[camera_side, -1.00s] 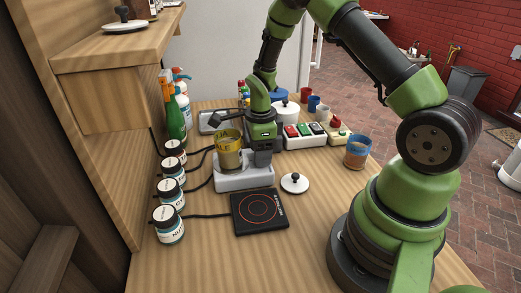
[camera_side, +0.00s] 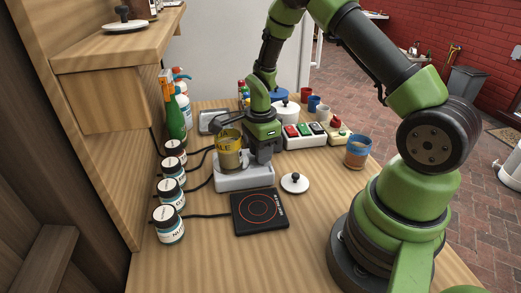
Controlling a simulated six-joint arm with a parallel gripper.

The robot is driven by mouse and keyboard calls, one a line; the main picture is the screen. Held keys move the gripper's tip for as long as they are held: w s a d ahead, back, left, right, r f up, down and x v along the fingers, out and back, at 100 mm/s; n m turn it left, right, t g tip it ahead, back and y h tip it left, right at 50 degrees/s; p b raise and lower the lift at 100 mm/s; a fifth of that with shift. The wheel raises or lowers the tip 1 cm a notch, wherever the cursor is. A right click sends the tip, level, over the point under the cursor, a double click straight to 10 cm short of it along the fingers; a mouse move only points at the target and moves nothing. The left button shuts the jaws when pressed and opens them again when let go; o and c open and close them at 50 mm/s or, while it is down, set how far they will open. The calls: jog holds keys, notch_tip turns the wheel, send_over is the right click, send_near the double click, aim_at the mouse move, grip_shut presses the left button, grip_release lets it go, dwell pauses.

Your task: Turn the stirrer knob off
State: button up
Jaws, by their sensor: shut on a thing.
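The stirrer (camera_side: 243,180) is a pale grey-white unit on the wooden table, left of centre. A glass beaker (camera_side: 229,158) with yellowish contents and a yellow label stands upright on its left part. My gripper (camera_side: 262,160) points down at the stirrer's right part, close beside the beaker. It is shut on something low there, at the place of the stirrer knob. The knob itself and the fingertips are hidden, so the knob's setting cannot be read.
A black hotplate (camera_side: 260,210) with a red ring lies in front, with a white lid (camera_side: 294,182) beside it. Labelled jars (camera_side: 168,225) line the left. A switch box (camera_side: 304,135) and a blue-and-amber cup (camera_side: 357,152) stand to the right. The front table is clear.

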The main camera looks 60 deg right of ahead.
jog(key=shift+n, duration=1.6)
jog(key=o, duration=0.9)
jog(key=shift+o, duration=0.2)
notch_tip(320, 180, up, 10)
